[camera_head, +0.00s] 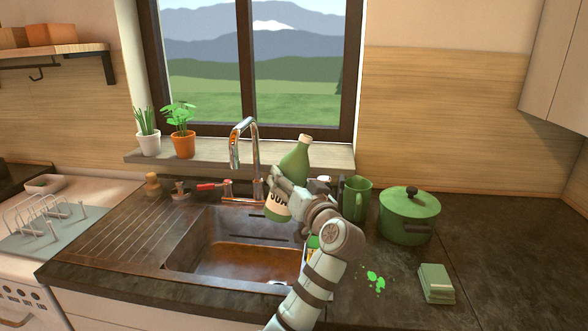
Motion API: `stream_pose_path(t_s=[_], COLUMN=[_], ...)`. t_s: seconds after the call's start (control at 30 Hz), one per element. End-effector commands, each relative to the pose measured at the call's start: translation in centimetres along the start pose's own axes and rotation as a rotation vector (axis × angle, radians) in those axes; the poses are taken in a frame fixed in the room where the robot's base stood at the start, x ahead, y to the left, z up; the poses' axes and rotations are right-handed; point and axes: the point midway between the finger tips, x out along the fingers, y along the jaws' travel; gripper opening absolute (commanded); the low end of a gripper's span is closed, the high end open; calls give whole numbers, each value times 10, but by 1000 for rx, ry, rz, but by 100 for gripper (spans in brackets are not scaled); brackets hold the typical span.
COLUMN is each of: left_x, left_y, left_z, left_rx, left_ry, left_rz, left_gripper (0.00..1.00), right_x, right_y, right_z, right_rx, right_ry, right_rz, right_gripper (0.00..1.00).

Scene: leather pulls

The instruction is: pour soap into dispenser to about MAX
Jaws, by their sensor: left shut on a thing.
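A green soap bottle (295,163) with a pale cap and a cream label is held up over the back right of the sink. It is tilted, with its neck up and to the right. My left gripper (277,183) is shut on it, around its middle and lower body. My left arm comes up from the bottom of the view and hides part of the counter right of the sink. I cannot make out the dispenser or its MAX mark. A small green and yellow patch (313,241) shows beside my wrist, mostly hidden. My right gripper is not in view.
The sink (222,262) has a tall chrome tap (237,150). A green mug (357,197) and a lidded green pot (408,217) stand to the right. Green splashes (375,281) and a green sponge-like block (436,283) lie on the counter. The far right counter is clear.

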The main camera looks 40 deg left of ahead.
Motion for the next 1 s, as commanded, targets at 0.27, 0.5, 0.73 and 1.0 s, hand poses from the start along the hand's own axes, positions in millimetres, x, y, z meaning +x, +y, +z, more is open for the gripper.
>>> stream_pose_path(t_s=[0.27,0.5,0.73,1.0], left_x=[0,1,1,1], left_y=[-7,-15,-18,-18], left_z=[2,14,26,27], left_rx=[250,476,605,602], left_ry=[18,32,42,41], left_rz=[0,0,-1,-1], left_gripper=[5,5,5,5], right_x=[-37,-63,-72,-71], right_y=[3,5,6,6], right_z=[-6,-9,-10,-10], right_rx=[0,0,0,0], right_ry=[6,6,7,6], right_rz=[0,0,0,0], right_gripper=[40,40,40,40])
